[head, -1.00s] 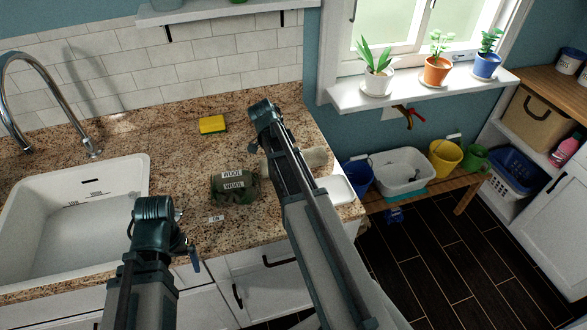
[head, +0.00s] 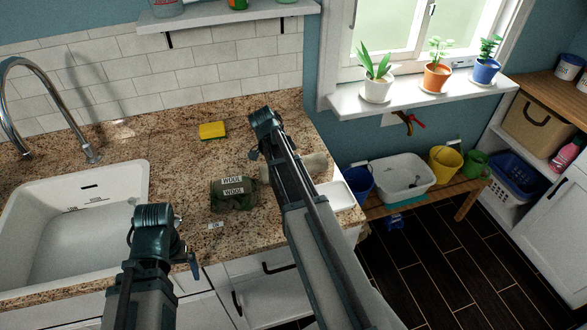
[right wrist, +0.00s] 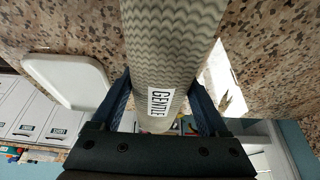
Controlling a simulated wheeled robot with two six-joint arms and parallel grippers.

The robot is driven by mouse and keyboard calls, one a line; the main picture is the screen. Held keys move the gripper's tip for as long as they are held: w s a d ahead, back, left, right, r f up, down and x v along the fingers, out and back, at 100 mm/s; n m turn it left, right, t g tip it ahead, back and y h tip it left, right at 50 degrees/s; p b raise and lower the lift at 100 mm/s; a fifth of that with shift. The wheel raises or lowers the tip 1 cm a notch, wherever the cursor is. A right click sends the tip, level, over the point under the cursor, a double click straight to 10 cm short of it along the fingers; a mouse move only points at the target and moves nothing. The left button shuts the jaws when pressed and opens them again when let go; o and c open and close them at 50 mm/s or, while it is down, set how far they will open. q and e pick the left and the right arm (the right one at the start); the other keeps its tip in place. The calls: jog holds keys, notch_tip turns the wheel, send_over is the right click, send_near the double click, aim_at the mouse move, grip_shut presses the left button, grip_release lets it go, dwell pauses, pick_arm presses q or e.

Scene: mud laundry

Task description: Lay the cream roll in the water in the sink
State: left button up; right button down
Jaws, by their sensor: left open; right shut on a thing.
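The cream roll (right wrist: 170,50) has a wavy pattern and a white "GENTLE" label. In the right wrist view it lies between the fingers of my right gripper (right wrist: 165,108), which is shut on it, over the granite counter. In the head view part of the cream roll (head: 313,164) shows beside my right arm, which hides the rest and most of that gripper. I cannot tell whether the roll touches the counter. The white sink (head: 140,178) is at the left, its basin pale; the water surface is hard to make out. My left gripper (head: 188,258) is open and empty by the counter's front edge, right of the sink.
A green roll labelled "WOOL" (head: 233,203) lies on the counter between the sink and my right arm. A yellow sponge (head: 212,130) lies behind it. A white tray (head: 338,196) is at the counter's right end. The curved faucet (head: 90,152) stands behind the sink.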

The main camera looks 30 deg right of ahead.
jog(key=shift+r, duration=0.1)
notch_tip(320, 180, up, 10)
jog(key=p, duration=1)
